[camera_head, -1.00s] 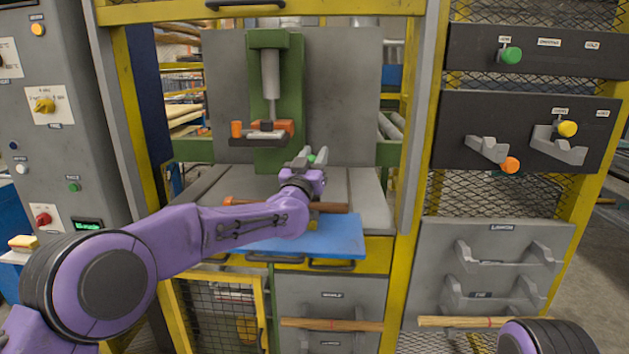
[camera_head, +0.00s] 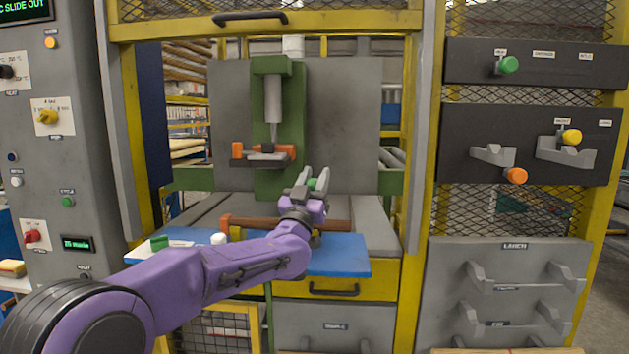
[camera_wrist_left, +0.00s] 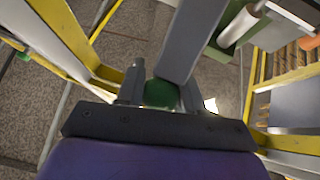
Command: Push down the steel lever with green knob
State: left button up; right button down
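The green knob (camera_head: 312,184) sits between the fingers of my left gripper (camera_head: 311,180), in front of the green-framed press. In the left wrist view the knob (camera_wrist_left: 160,93) fills the narrow gap between the two grey fingers of my left gripper (camera_wrist_left: 162,88). A grey bar, apparently the steel lever (camera_wrist_left: 190,40), runs up from the knob in that view. The fingers partly hide the knob, and the lever's pivot is hard to make out in the head view. My right gripper is out of view.
A blue board (camera_head: 340,262) lies below the gripper, with a brown bar (camera_head: 335,225) behind it. Yellow posts (camera_head: 410,150) flank the opening. The right panel has another green knob (camera_head: 509,65), a yellow knob (camera_head: 571,137) and an orange knob (camera_head: 517,176). A control cabinet (camera_head: 70,150) stands left.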

pick_arm(q)
jog(key=o, duration=0.3)
jog(key=shift+f, duration=0.2)
jog(key=shift+o, duration=0.2)
jog(key=shift+w, duration=0.1)
jog(key=shift+r, duration=0.35)
jog(key=r, duration=0.3)
jog(key=shift+s+r, duration=0.1)
jog(key=shift+s, duration=0.15)
jog(key=s+d+r, duration=0.1)
jog(key=s+r, duration=0.8)
jog(key=s, duration=0.4)
jog(key=shift+s+b, duration=0.25)
jog(key=shift+b, duration=0.15)
